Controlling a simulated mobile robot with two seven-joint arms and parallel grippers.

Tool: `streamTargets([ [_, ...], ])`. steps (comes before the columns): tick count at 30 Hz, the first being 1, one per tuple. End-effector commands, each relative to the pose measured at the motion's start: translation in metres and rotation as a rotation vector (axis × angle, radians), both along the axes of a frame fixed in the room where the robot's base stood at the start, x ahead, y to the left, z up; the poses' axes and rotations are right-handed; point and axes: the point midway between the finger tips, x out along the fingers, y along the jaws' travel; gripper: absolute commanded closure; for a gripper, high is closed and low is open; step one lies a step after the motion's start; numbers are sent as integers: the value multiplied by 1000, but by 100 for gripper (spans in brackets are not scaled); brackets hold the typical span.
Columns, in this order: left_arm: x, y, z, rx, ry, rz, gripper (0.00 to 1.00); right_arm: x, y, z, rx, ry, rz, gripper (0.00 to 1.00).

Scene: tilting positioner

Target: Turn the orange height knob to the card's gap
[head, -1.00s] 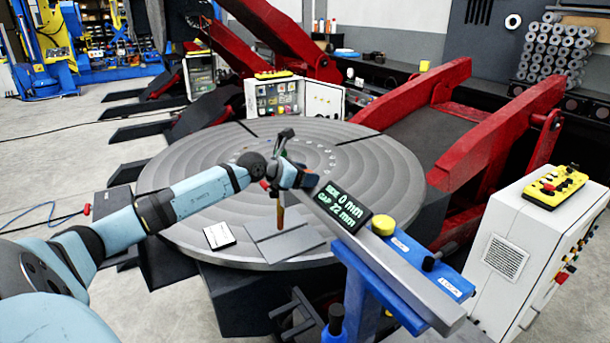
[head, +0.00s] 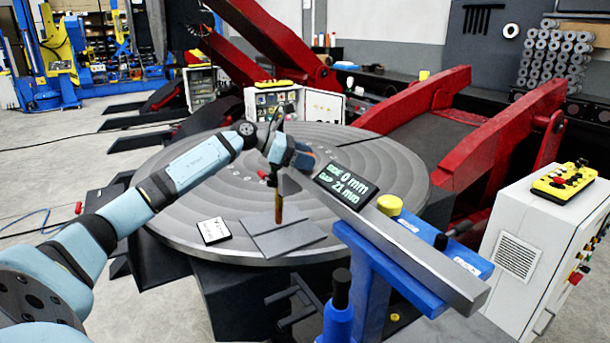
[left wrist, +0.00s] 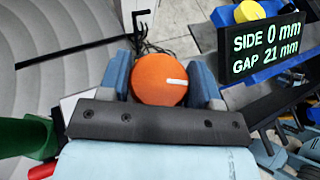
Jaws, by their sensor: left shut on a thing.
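The orange height knob (left wrist: 160,80) fills the middle of the left wrist view, a white mark on its face pointing right. My left gripper (left wrist: 161,84) is shut on it, one blue-grey finger on each side. In the head view my left gripper (head: 290,152) is at the far end of the grey beam, and the knob is mostly hidden there. The dark display (head: 346,187) reads SIDE 0 mm, GAP 21 mm, and shows also in the left wrist view (left wrist: 262,46). A white card (head: 213,231) lies on the round table; its print is too small to read. My right gripper is not in view.
The grey round table (head: 190,215) carries a flat grey plate (head: 285,240). A blue stand (head: 365,265) with a yellow knob (head: 389,204) supports the grey beam (head: 420,262). A white control cabinet (head: 530,240) stands at right, and red arms (head: 500,130) rise behind.

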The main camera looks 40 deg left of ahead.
Motion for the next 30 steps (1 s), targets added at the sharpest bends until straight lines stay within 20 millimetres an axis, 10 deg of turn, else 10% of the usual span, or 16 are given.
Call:
streamTargets([
  [30, 1, 0, 0, 2, 0, -758, 66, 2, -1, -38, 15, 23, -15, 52],
])
